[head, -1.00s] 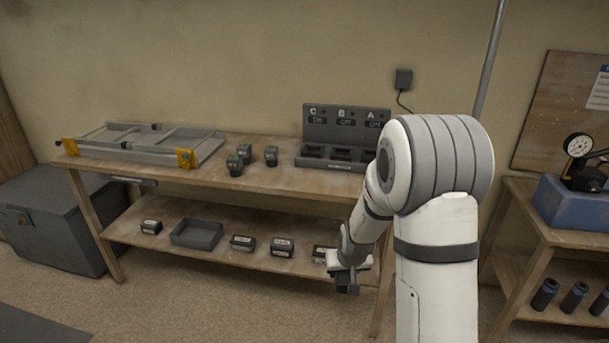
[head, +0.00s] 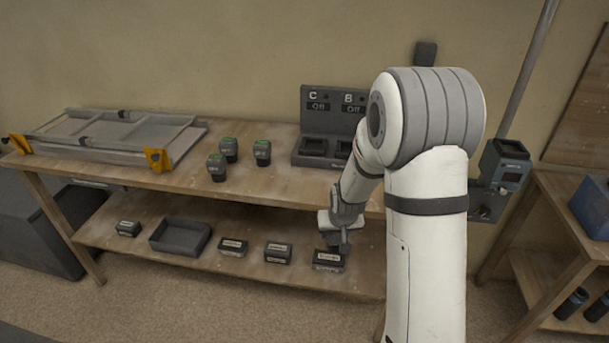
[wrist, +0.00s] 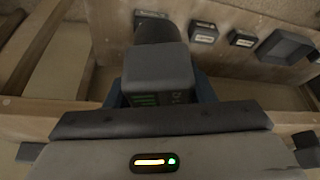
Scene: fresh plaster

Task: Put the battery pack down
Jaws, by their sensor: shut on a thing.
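Three similar dark packs with green tops (head: 229,148) stand on the bench top (head: 120,182). The charger (head: 312,125) shows C and B marked Off; its right part is hidden by my arm.
The lower shelf (head: 205,265) holds several labelled boxes (head: 278,253) and an open grey tray (head: 180,238). A metal frame with yellow corners (head: 100,140) lies on the bench's left. A device with a small screen (head: 505,165) is at the pole, right of my arm.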

